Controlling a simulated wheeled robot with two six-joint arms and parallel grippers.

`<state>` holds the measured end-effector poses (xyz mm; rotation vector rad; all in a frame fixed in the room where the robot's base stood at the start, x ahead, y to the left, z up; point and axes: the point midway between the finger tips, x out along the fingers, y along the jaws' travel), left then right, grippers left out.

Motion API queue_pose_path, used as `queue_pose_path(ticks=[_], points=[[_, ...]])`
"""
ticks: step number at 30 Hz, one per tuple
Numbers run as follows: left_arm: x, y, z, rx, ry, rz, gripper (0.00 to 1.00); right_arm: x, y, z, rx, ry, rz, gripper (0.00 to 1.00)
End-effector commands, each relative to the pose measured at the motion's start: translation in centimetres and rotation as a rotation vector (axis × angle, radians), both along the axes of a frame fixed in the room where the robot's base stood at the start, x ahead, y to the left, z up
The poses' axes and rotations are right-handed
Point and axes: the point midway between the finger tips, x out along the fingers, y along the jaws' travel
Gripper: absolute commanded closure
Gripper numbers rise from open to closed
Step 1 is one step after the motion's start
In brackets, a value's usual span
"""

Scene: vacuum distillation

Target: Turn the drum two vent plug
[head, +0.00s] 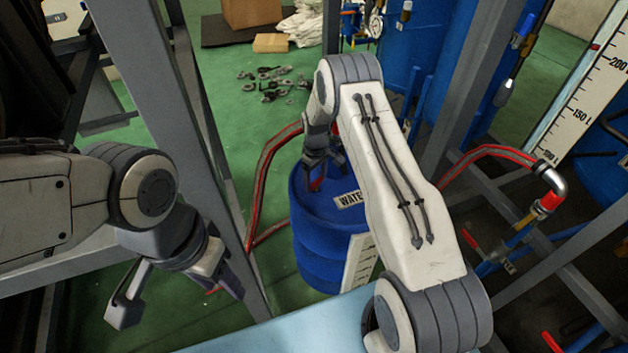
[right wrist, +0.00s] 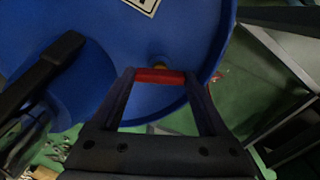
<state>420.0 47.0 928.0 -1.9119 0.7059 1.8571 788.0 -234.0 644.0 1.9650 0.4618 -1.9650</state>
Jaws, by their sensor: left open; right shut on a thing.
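A blue drum (head: 312,225) with a WATER label stands in the middle of the head view, and its blue top (right wrist: 130,30) fills much of the right wrist view. My right gripper (head: 322,170) is over the drum's top near its far edge. In the right wrist view it (right wrist: 160,78) is shut on the vent plug's red bar (right wrist: 160,75), with a finger at each end. A small brass-coloured part shows just beyond the bar. The plug's lower part is hidden. My left gripper (head: 178,298) is open and empty at lower left, apart from the drum.
Grey frame posts (head: 205,130) stand between my left arm and the drum. A red hose (head: 262,185) runs beside the drum. Several metal parts (head: 268,82) lie on the green floor. Blue tanks with a white level scale (head: 580,100) stand at right.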

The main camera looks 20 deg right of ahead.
Motion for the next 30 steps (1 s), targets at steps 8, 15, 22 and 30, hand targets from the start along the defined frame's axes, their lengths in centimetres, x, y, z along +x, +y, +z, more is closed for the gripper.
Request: queue_pose_path(ticks=[8, 15, 22, 30], points=[[-0.01, 0.0, -0.07, 0.0, 0.0, 0.0, 0.5, -0.08, 0.04, 0.04, 0.0, 0.004, 0.083, 0.78], [0.01, 0.0, -0.08, 0.0, 0.0, 0.0, 0.5, -0.09, 0.02, 0.04, 0.0, 0.004, 0.098, 0.78], [0.0, -0.01, -0.08, 0.0, 0.0, 0.0, 0.5, -0.1, 0.0, 0.04, 0.0, 0.004, 0.097, 0.78], [0.0, 0.01, -0.09, 0.0, 0.0, 0.0, 0.5, -0.04, -0.01, 0.03, 0.0, 0.001, 0.097, 0.0]])
